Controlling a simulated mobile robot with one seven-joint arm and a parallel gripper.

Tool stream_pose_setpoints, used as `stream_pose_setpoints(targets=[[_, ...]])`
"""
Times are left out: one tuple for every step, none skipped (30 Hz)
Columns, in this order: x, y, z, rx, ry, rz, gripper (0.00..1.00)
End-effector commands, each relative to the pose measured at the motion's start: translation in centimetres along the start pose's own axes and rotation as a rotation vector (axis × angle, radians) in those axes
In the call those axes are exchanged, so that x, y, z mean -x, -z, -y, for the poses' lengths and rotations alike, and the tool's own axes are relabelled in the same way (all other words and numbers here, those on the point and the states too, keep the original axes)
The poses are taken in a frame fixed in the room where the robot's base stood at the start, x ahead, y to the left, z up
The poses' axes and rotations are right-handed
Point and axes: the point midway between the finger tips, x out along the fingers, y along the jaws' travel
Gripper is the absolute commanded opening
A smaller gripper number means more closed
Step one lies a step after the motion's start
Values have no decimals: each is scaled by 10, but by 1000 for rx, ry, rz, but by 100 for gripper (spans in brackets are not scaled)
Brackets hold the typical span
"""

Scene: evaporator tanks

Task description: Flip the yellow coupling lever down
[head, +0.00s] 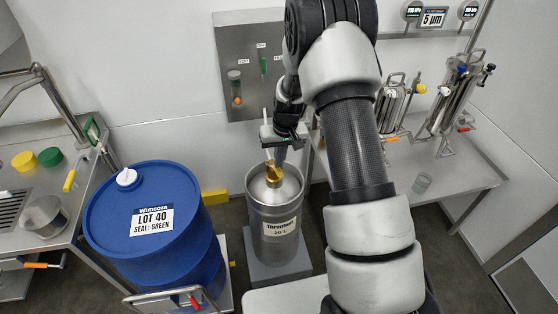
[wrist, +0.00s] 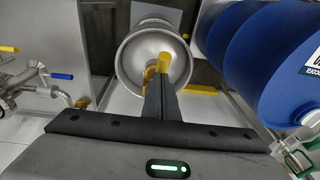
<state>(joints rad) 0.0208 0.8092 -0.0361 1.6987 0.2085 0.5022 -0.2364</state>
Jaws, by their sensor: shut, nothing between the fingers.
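A steel keg (head: 262,244) labelled "Threnholm 20 L" stands on a grey base near the middle of the head view. A yellow coupling lever (head: 273,174) shows at its top centre. In the wrist view the keg (wrist: 131,55) is seen from above, with the yellow coupling lever (wrist: 164,59) over its top. My gripper (head: 279,158) points down at the coupling. In the wrist view my gripper (wrist: 162,78) is shut and empty, its fingertips right at the yellow part. I cannot tell whether they touch it. The fingers hide part of the coupling, and the lever's angle is unclear.
A blue drum (head: 150,225) stands on a trolley just left of the keg. A grey wall panel (head: 250,60) rises behind it. A steel table (head: 455,165) with filter housings is at the right, and a steel counter (head: 40,225) at the left.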

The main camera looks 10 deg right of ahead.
Motion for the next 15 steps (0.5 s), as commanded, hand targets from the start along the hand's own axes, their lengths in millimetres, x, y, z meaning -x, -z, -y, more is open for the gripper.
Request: stream_pose_setpoints(targets=[[-3, -2, 0, 0, 0, -11, 0], [-4, -3, -1, 0, 1, -18, 0], [-5, -4, -1, 0, 0, -31, 0], [-6, -6, -1, 0, 0, -40, 0], [-7, -6, -2, 1, 0, -54, 0], [-10, -9, -1, 3, 0, -71, 0], [-11, -10, -1, 4, 1, -86, 0], [-12, -12, -2, 5, 0, -103, 0], [-14, -14, -2, 5, 0, -126, 0], [-16, -16, -2, 6, 0, -146, 0], [-18, -17, -2, 8, 0, -160, 0], [-20, -17, -2, 9, 0, -157, 0], [-21, -19, -2, 9, 0, -156, 0], [-22, -20, -2, 9, 0, -156, 0], [-24, -22, -2, 9, 0, -155, 0]])
